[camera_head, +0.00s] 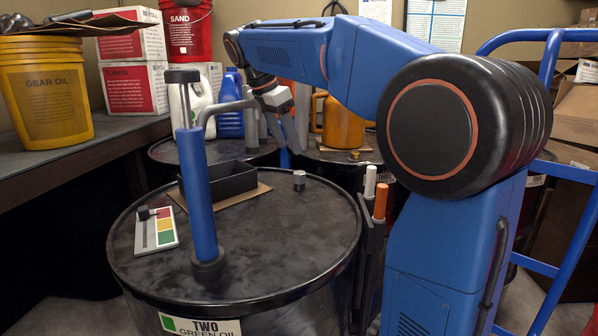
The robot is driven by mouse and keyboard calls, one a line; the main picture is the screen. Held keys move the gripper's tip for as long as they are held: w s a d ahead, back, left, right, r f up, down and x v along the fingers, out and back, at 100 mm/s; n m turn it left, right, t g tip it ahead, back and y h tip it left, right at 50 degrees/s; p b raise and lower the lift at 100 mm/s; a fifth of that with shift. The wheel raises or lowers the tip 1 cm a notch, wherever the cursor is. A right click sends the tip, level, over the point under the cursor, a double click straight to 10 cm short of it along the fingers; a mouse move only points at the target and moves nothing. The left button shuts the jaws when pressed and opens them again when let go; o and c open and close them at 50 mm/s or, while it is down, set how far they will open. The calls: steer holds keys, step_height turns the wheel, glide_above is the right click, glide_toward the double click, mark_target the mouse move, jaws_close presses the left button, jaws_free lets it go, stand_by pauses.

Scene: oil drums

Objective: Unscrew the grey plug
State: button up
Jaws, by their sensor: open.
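The grey plug (299,181) is a small upright cylinder on the top of the drum labelled TWO, GREEN OIL (292,240), right of the middle and toward the far side. My gripper (291,143) hangs from my blue arm with its fingers pointing down. It is open and empty. In the picture it is just above the plug and apart from it; how far behind or before the plug it is, I cannot tell. Nothing hides the plug.
A blue hand pump (198,195) with a grey spout stands on the same drum. A black open tray (220,181) and a colour card (157,229) lie there too. More drums stand behind, bearing jugs and a brass-coloured plug (354,155). Blue trolley rails (552,70) are right.

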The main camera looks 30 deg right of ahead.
mark_target(299, 173)
steer(key=x, duration=1.1)
steer(key=shift+d+f, duration=0.1)
steer(key=shift+f, duration=0.1)
steer(key=c, duration=1.1)
steer(key=n+t, duration=0.1)
steer(key=n, duration=0.2)
steer(key=n+t, duration=0.1)
steer(key=n, duration=0.2)
steer(key=shift+y, duration=0.4)
